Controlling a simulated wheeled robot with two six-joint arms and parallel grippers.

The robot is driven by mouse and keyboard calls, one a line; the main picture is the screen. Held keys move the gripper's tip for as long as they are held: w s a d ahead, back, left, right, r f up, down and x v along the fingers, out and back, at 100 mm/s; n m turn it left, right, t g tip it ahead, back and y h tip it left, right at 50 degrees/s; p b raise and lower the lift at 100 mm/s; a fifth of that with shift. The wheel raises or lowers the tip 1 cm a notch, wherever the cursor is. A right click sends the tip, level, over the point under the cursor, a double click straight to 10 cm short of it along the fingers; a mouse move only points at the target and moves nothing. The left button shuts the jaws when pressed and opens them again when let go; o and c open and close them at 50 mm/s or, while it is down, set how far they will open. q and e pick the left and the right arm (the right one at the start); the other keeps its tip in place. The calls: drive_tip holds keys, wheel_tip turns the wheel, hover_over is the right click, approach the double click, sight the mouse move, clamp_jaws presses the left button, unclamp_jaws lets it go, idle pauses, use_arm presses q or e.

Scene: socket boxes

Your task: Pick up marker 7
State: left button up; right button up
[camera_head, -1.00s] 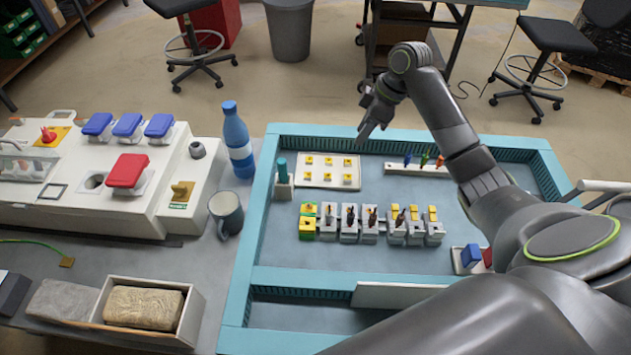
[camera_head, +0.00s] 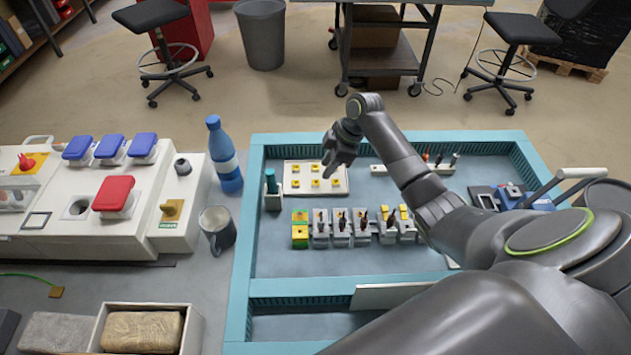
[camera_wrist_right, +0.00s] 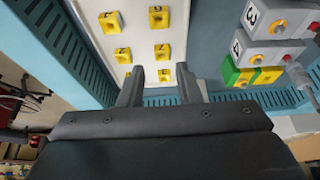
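Several small yellow markers lie in two rows on a white plate (camera_head: 325,192) at the back left of the blue-edged tray. Their numbers are too small to read, so I cannot tell which is marker 7. My right gripper (camera_head: 330,172) is over the plate's right part, fingers pointing down. In the right wrist view the gripper (camera_wrist_right: 160,70) is open, and one yellow marker (camera_wrist_right: 164,76) shows between its fingertips. Another marker (camera_wrist_right: 161,52) shows just beyond it, and the plate (camera_wrist_right: 142,40) also shows there. No marker is held. My left gripper is out of view.
A rack of small tools (camera_head: 412,168) is behind right. A bottle (camera_head: 225,160) and mug (camera_head: 217,232) stand outside the tray.

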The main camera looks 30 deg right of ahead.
sight(320, 185)
drive_tip(key=x, duration=0.2)
drive_tip(key=p+x, duration=0.1)
drive_tip(key=x, duration=0.1)
drive_tip(key=shift+s+a+f+p, duration=0.1)
drive_tip(key=shift+a+f+p, duration=0.1)
drive_tip(key=shift+a+p, duration=0.1)
drive_tip(key=shift+a+f, duration=0.1)
drive_tip(key=shift+f, duration=0.3)
drive_tip(key=c, duration=0.5)
